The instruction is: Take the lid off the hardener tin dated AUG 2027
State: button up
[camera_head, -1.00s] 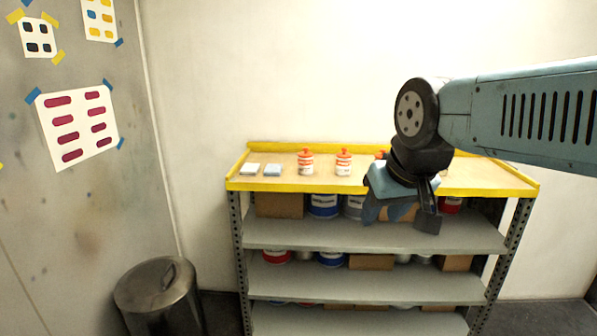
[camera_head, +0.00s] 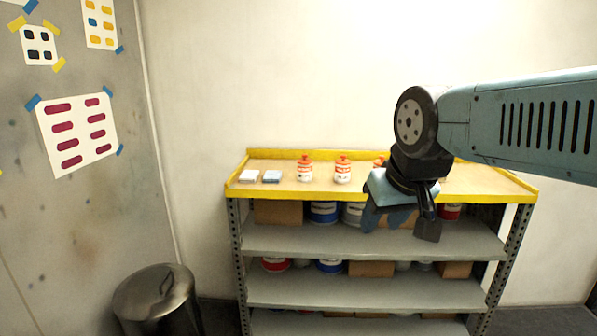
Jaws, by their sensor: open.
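Small white tins with orange bands and orange lids stand on the yellow-edged bench top. One tin (camera_head: 305,169) is left of centre and another tin (camera_head: 343,169) is just right of it. A third orange lid (camera_head: 380,162) shows beside my arm, its body mostly hidden behind my gripper. The date labels are too small to read, so I cannot tell which tin is dated AUG 2027. My gripper (camera_head: 402,226) is open and empty, pointing down in front of the bench, apart from the tins. My wrist hides part of the bench top behind it.
Two small flat stacks (camera_head: 260,176) lie at the bench's left end. A raised yellow rim (camera_head: 300,194) edges the bench. Shelves below hold paint cans (camera_head: 324,212) and cardboard boxes (camera_head: 278,212). A metal bin (camera_head: 155,300) stands at lower left.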

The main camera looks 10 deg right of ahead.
aim_at(301, 162)
jog(key=k, duration=0.65)
jog(key=z, duration=0.35)
jog(key=i, duration=0.6)
jog(key=z, duration=0.5)
jog(key=i, duration=1.55)
jog(key=u, duration=0.6)
